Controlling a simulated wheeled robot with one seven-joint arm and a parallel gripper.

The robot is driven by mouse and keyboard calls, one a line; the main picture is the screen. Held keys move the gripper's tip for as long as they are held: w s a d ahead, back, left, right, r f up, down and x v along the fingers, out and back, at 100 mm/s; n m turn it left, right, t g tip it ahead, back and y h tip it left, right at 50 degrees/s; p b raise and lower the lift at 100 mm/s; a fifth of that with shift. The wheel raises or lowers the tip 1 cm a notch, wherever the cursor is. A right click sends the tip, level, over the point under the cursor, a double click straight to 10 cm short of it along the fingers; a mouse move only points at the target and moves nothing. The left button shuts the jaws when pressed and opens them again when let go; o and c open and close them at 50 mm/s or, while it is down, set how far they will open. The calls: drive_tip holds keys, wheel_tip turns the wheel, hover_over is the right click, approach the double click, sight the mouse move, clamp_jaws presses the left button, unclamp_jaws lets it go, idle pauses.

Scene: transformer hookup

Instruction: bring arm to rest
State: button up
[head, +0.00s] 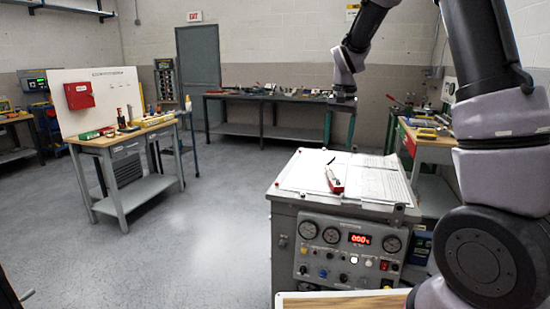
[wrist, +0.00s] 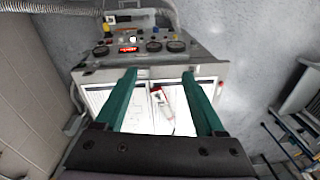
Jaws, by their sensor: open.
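My arm (head: 495,130) comes down from the top right of the head view and bends over to my gripper (head: 338,142). The gripper hangs pointing down above the grey test cabinet (head: 325,225). Its two green fingers are spread apart with nothing between them; they also show in the wrist view (wrist: 159,75). Under them, papers (head: 378,183) lie on the cabinet top. A red and white hand tool (head: 334,181) lies on the papers, below the fingers and apart from them; it also shows in the wrist view (wrist: 162,103).
The cabinet front has gauges, knobs and a lit red display (head: 359,239). A workbench (head: 130,145) with a white backboard stands left. A long dark bench (head: 265,98) runs along the back wall. A red-sided bench (head: 428,145) stands right. The floor at left (head: 200,240) is clear.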

drive_tip(key=s+d+r+t+y, duration=0.2)
drive_tip(key=s+d+r+t, duration=0.15)
drive_tip(key=s+r, duration=0.95)
drive_tip(key=s+d+t, duration=0.1)
drive_tip(key=s, duration=0.5)
drive_tip(key=s+d+r+n+t, duration=0.1)
drive_tip(key=s+t, duration=0.1)
drive_tip(key=s, duration=0.5)
drive_tip(key=shift+s+r, duration=0.2)
drive_tip(key=shift+r, duration=0.05)
